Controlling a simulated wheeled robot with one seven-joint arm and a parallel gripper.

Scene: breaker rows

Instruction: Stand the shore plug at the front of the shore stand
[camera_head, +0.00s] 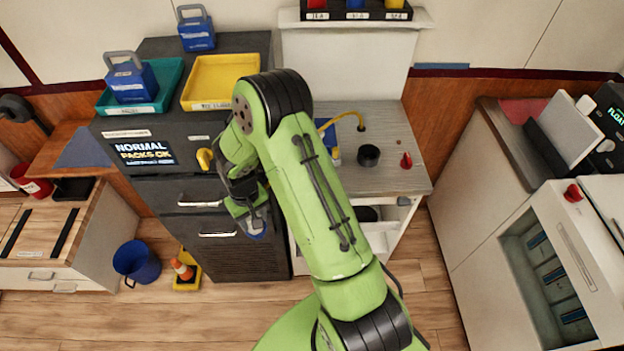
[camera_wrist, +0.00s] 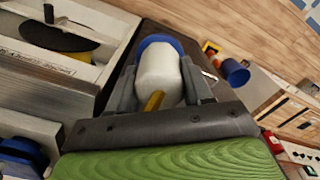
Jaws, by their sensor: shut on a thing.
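My gripper (camera_head: 254,226) is shut on a white cylinder with a blue rim, which looks like the shore plug (camera_wrist: 160,75). It sits between both fingers in the wrist view, with a yellow piece at its near end. A white stand with a grey top (camera_head: 388,122), which may be the shore stand, is to the right of the gripper. My arm hides its left part. A yellow cable (camera_head: 345,117) and a partly hidden blue piece are on it.
A black cup (camera_head: 369,155) and a small red piece (camera_head: 406,160) stand on the grey top. The dark cabinet (camera_head: 236,258) carries a yellow tray (camera_head: 213,80) and a teal tray (camera_head: 171,94). A blue bin (camera_head: 137,262) and an orange cone (camera_head: 182,269) stand on the floor.

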